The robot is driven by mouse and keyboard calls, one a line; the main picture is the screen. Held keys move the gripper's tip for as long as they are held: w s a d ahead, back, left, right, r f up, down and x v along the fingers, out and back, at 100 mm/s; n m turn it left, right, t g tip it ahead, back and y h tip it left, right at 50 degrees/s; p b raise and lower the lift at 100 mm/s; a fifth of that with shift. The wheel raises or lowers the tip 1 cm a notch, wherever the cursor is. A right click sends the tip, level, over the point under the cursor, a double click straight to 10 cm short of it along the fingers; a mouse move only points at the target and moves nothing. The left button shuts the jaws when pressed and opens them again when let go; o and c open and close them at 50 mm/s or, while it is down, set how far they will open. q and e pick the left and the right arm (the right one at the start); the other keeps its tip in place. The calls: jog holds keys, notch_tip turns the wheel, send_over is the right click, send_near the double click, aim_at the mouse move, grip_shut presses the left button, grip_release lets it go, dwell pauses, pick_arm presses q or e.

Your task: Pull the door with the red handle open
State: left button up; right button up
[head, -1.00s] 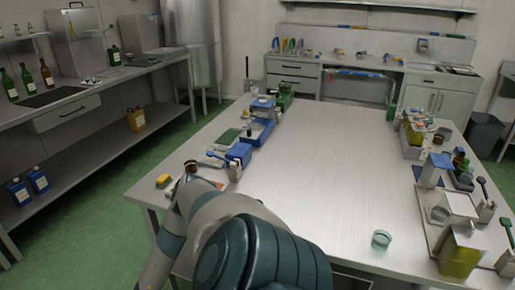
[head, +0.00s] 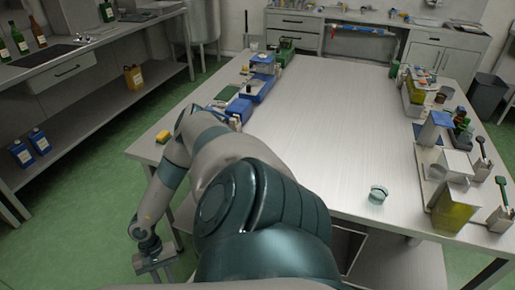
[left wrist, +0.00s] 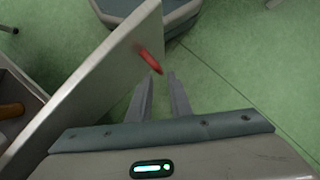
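The red handle (left wrist: 150,61) is on a grey metal door panel (left wrist: 95,85) in the left wrist view. The panel stands at an angle away from the cabinet, with an interior showing at the left, so the door is at least partly open. My left gripper (left wrist: 160,74) is open, its two fingers apart and its tips close to the handle's lower end; I cannot tell if they touch it. In the head view my left gripper (head: 155,260) hangs low beside the table's left side. The handle is not visible there. My right gripper is out of view.
The steel table (head: 310,120) fills the middle, with tools and containers along both sides and a glass cup (head: 377,195) near the front. A brown-orange object (left wrist: 12,110) shows inside the cabinet. Green floor (head: 85,220) is clear left of the table, up to the left bench (head: 75,115).

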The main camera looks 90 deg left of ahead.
pick_arm(q)
jog(key=v, duration=1)
jog(key=shift+r, duration=0.3)
jog(key=shift+d+f, duration=0.1)
